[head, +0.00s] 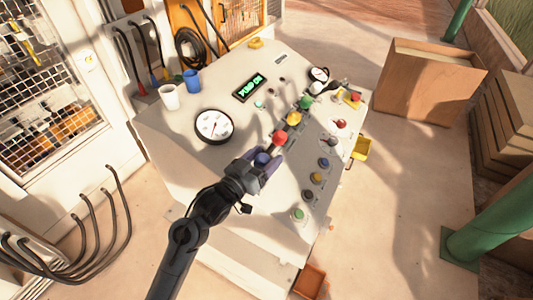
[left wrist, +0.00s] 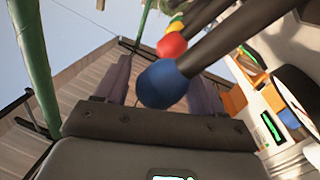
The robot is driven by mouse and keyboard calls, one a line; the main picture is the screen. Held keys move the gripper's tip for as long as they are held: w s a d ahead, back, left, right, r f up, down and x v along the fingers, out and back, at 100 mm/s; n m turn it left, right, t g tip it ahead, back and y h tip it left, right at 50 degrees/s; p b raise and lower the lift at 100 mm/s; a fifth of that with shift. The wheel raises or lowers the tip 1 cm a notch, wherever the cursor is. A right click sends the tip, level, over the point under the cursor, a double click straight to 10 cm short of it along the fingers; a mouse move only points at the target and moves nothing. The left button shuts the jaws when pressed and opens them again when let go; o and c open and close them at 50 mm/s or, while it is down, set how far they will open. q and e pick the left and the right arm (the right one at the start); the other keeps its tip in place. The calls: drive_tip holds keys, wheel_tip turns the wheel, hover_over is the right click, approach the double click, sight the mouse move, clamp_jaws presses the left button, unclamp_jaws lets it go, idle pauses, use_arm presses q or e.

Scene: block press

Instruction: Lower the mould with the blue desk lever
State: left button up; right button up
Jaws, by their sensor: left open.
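The blue desk lever's round knob (head: 262,158) shows at the near end of a row of levers on the sloped desk. My left gripper (head: 265,161) is at this knob, with my arm coming up from the lower left. In the left wrist view the blue knob (left wrist: 160,85) sits between the two spread fingers of my left gripper (left wrist: 160,90), which is open. I cannot tell whether a finger touches the knob. The mould is not identifiable in either view. My right gripper is not in view.
A red lever knob (head: 281,137) stands close beyond the blue one, then yellow (head: 294,118) and green (head: 306,102) knobs. A round gauge (head: 214,126), a white cup (head: 169,97) and a blue cup (head: 192,81) are on the desk's left. Several buttons line its right side.

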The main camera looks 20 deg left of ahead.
use_arm(q)
drive_tip(key=shift+w+d, duration=0.2)
drive_tip(key=shift+w, duration=0.25)
clamp_jaws()
drive_tip(key=shift+a, duration=0.1)
